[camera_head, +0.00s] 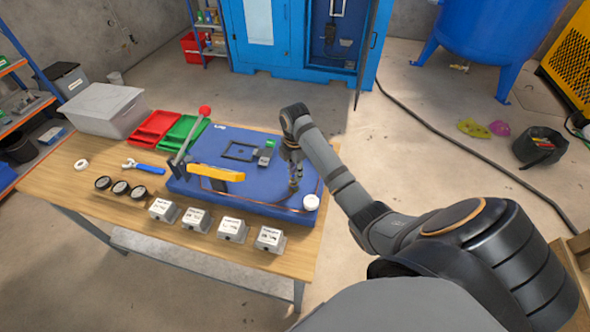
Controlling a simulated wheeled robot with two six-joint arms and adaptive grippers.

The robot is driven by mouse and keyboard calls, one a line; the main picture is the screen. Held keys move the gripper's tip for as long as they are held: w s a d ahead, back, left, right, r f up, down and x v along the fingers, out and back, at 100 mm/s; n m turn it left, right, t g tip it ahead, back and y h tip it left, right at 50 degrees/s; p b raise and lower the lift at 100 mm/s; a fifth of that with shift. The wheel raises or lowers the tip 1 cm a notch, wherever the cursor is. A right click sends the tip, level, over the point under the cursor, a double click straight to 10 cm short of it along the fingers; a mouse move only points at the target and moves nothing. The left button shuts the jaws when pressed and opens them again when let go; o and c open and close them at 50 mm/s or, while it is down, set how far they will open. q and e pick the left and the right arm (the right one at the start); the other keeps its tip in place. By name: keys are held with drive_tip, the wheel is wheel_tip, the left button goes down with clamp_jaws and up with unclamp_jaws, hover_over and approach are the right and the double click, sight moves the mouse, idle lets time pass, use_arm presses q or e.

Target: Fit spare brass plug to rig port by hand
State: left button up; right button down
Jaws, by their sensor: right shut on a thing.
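My right arm reaches in from the right over the wooden workbench. Its gripper (293,187) points down over the right part of the blue rig board (245,203). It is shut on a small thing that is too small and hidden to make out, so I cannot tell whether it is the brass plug. A grey block fitting (264,157) stands on the board just left of the gripper. I cannot make out the rig port. My left gripper is not in view.
A yellow bar (215,172) and a red-knobbed lever (205,111) rise from the board. A white roll (311,202) sits at its right corner. Several grey boxes (232,230) line the front. Red (153,127) and green (183,133) trays lie behind left.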

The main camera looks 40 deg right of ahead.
drive_tip(key=shift+f, duration=0.45)
idle(0.5)
